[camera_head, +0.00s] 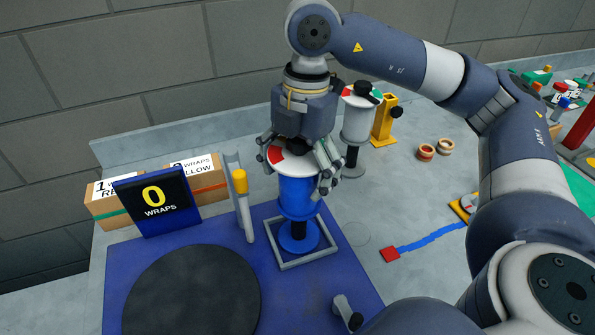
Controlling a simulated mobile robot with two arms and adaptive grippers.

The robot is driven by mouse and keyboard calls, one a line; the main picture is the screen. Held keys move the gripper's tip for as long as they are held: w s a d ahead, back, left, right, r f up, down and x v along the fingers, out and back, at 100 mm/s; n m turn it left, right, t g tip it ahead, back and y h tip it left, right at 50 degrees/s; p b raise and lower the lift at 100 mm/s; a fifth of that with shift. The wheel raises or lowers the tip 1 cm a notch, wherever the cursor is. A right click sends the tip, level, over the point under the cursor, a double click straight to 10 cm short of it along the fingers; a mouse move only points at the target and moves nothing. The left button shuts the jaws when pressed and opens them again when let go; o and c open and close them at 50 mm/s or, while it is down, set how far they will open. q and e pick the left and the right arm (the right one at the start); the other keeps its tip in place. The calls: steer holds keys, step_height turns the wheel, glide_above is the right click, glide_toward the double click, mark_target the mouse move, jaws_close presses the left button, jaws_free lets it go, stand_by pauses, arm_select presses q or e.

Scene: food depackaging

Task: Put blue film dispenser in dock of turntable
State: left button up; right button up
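The blue film dispenser (297,193) stands upright, with a red-and-white top disc, a blue roll and a round blue base. Its base shows inside the square grey frame of the dock (283,265), on the blue turntable plate (230,225). I cannot tell whether it rests on the plate or hangs just above it. My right gripper (298,165) comes down from above, with its fingers spread around the dispenser's top. Whether they press on it is unclear. The round black turntable (190,295) is at front left. My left gripper is not in view.
A "0 wraps" display (155,203) stands before labelled boxes (202,180). A post with a yellow top (241,190) rises just left of the dock. A white dispenser (357,122) and yellow stand (384,122) are behind. A blue strip (432,238) lies right.

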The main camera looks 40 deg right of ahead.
steer(key=shift+o, duration=1.1)
steer(key=shift+r, duration=0.1)
steer(key=r, duration=0.4)
steer(key=d+r, duration=0.1)
steer(key=r, duration=0.7)
steer(key=shift+w+d+p, duration=0.2)
steer(key=shift+p, duration=0.2)
